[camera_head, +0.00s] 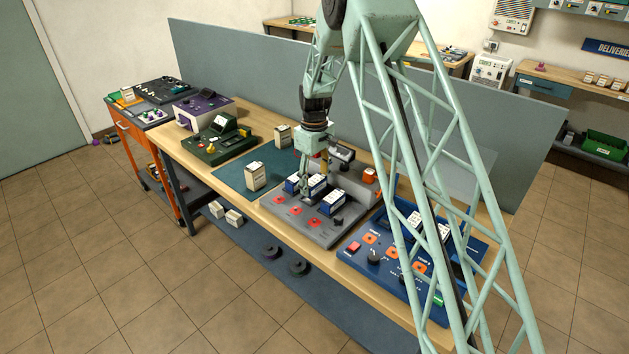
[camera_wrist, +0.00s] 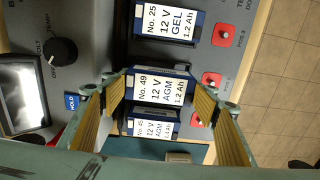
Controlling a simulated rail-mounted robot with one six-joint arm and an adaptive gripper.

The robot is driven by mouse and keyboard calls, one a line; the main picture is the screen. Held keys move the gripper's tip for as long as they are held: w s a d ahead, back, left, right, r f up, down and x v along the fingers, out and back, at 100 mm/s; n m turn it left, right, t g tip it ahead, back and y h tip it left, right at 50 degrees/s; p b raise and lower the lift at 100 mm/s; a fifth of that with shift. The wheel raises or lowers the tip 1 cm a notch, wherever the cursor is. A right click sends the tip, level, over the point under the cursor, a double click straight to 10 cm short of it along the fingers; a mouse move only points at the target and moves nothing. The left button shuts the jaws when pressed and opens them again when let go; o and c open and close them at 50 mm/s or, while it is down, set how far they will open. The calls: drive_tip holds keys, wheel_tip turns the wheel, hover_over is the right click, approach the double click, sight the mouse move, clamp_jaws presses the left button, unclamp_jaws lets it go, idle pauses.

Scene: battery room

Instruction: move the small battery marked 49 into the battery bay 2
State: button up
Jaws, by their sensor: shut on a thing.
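The battery marked 49 (camera_wrist: 160,88) is a small white-labelled block, reading 12 V AGM 1.2 Ah, with blue edges. My gripper (camera_wrist: 168,98) has its fingers on both sides of it in the wrist view. In the head view my gripper (camera_head: 305,190) points down over the grey unit (camera_head: 292,231), at the middle of its row of batteries. Battery 49 lines up with the middle red button (camera_wrist: 211,82). I cannot tell whether it is seated or slightly raised. No bay 2 marking is readable.
Battery 25 (camera_wrist: 168,24) stands beside it in the row, and another AGM battery (camera_wrist: 150,125) on the other side. A blue console (camera_head: 352,257) is at the right. A pale battery (camera_head: 255,176) stands on the teal mat (camera_head: 233,172) at the left.

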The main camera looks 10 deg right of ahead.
sight(314, 180)
drive_tip(key=shift+f, duration=0.75)
drive_tip(key=shift+f+b, duration=0.6)
drive_tip(key=shift+b, duration=0.05)
idle(2.2)
drive_tip(key=o, duration=0.9)
drive_tip(key=shift+r+p, duration=2)
drive_tip(key=shift+r, duration=3.5)
drive_tip(key=shift+r, duration=0.1)
